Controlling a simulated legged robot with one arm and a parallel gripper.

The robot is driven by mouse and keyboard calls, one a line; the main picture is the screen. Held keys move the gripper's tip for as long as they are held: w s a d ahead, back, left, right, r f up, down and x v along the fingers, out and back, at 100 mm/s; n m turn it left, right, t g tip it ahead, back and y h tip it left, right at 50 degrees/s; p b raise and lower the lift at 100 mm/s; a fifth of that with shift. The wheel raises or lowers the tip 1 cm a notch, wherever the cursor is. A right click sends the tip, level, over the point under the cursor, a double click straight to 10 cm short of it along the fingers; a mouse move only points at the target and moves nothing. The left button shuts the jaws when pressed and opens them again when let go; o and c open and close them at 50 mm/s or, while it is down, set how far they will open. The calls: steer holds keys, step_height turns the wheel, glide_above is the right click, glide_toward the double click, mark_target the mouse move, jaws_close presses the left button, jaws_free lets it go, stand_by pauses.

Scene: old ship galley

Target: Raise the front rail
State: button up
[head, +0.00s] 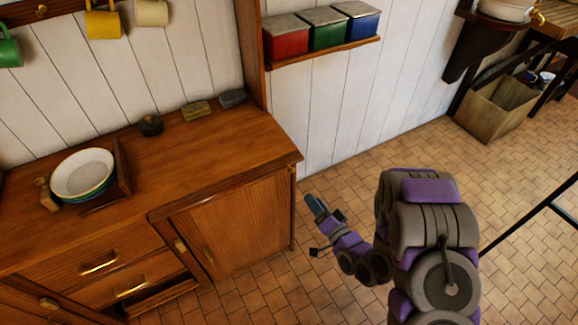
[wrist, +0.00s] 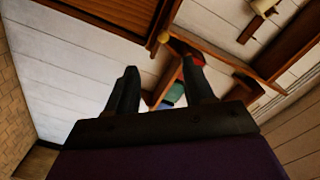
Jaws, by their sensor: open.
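No part is clearly identifiable as the front rail. A wooden wall shelf (head: 325,54) at the top middle has a thin front edge; I cannot tell if this is a movable rail. It holds a red tin (head: 286,39), a green tin (head: 325,32) and a blue tin (head: 358,22). My gripper (head: 317,205) is in front of the dresser's right end, apart from it and lower in the picture than the shelf. In the wrist view my gripper (wrist: 161,66) shows two spread dark fingers with nothing held between them; brown woodwork and coloured patches show beyond.
A wooden dresser (head: 215,145) fills the left, with stacked plates (head: 82,174) in a wooden holder and small dark items on top. Mugs hang above. A wooden crate (head: 497,107) stands at the right wall. Tiled floor (head: 335,180) is clear between dresser and crate.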

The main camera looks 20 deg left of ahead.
mark_target(293, 172)
steer(key=shift+y, duration=0.3)
steer(key=x, duration=0.5)
steer(key=b+x, duration=0.1)
steer(key=x, duration=0.3)
steer(key=shift+a+f, duration=0.15)
steer(key=shift+a, duration=0.35)
steer(key=x, duration=0.2)
steer(key=b+x, duration=0.1)
steer(key=x, duration=0.1)
steer(key=b+x, duration=0.1)
steer(key=x, duration=0.1)
steer(key=shift+w+d, duration=0.15)
steer(key=shift+w, duration=0.25)
steer(key=shift+w+a, duration=0.2)
steer(key=shift+a, duration=0.5)
steer(key=shift+d, duration=0.25)
steer(key=shift+d+r, duration=0.25)
steer(key=c, duration=0.3)
steer(key=shift+a, duration=0.1)
jaws_close()
